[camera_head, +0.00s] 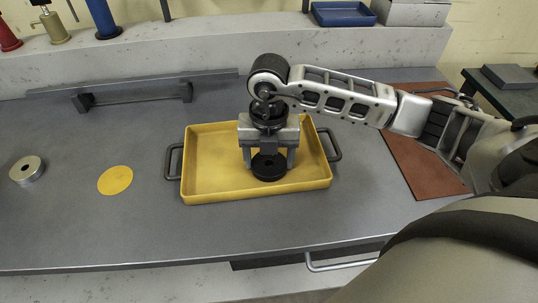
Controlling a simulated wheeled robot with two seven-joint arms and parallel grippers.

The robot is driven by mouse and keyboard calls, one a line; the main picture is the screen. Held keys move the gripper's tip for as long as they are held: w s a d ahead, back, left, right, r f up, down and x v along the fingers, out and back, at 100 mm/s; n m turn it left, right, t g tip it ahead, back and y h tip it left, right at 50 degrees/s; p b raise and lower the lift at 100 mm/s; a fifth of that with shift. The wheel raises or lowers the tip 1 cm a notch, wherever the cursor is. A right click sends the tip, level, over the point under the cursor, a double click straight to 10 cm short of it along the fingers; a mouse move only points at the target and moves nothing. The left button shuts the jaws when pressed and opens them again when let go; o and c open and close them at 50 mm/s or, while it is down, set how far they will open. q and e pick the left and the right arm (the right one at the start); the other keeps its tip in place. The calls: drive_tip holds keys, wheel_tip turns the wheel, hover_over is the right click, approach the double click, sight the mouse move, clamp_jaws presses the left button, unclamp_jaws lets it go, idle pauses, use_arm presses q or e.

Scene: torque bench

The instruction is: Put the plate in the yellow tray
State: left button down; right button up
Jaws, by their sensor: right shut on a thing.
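The yellow tray (213,181) sits in the middle of the grey bench, with a dark handle at each side. My right gripper (269,160) reaches in from the right and points down over the tray. Its two fingers are shut on a black round plate (269,172) with a hole in its middle. The plate is within the tray's outline, near the front wall. I cannot tell whether it touches the tray floor. My left gripper is not in view.
A silver ring-shaped part (27,170) and a flat yellow disc (115,180) lie on the bench at left. A dark bar handle (132,96) is behind. A red-brown mat (413,165) lies at right. A blue tray (343,14) stands on the back ledge.

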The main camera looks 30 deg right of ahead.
sight(269, 162)
drive_tip(key=o, duration=1.4)
wheel_tip(269, 162, up, 12)
drive_tip(key=shift+r, duration=0.15)
